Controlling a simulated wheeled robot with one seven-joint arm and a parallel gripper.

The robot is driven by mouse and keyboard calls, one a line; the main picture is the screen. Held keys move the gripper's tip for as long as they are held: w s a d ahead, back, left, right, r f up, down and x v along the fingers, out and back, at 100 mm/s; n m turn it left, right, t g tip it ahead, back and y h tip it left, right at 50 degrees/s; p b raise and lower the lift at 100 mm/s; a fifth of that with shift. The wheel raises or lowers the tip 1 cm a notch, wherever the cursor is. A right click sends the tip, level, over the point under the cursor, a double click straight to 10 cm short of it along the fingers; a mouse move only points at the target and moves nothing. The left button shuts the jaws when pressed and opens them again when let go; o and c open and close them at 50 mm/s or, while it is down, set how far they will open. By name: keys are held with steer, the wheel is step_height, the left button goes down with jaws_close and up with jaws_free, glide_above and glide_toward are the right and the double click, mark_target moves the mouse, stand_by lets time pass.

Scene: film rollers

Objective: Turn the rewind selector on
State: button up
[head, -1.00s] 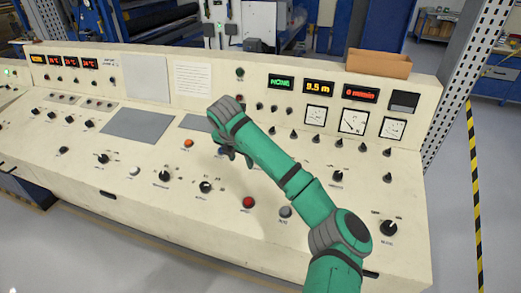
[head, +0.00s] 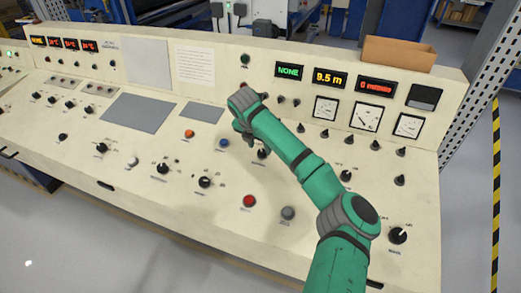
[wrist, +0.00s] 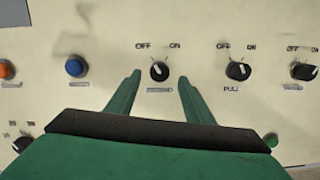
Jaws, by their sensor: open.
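In the wrist view a black rotary knob (wrist: 159,71) with OFF and ON marks sits ahead of my gripper (wrist: 159,78), between its two spread fingers in the picture. Its white pointer appears turned toward OFF. The label under it is too blurred to read, so I cannot confirm it is the rewind selector. In the head view the knob (head: 263,153) is partly behind my arm. My gripper (head: 247,137) is open and empty over the panel there, near the blue button. I cannot tell whether the fingers touch the panel.
An orange button (wrist: 6,69) and a blue button (wrist: 76,66) lie left of the knob. Two similar OFF/ON knobs (wrist: 238,71) (wrist: 304,70) lie right. Red (head: 249,201) and grey (head: 288,213) buttons are nearer the front. Displays (head: 329,78) and gauges line the raised back panel.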

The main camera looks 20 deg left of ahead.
mark_target(262, 152)
steer(key=shift+x, duration=1.85)
steer(key=shift+c, duration=0.6)
steer(key=c, duration=0.9)
steer(key=shift+d, duration=0.1)
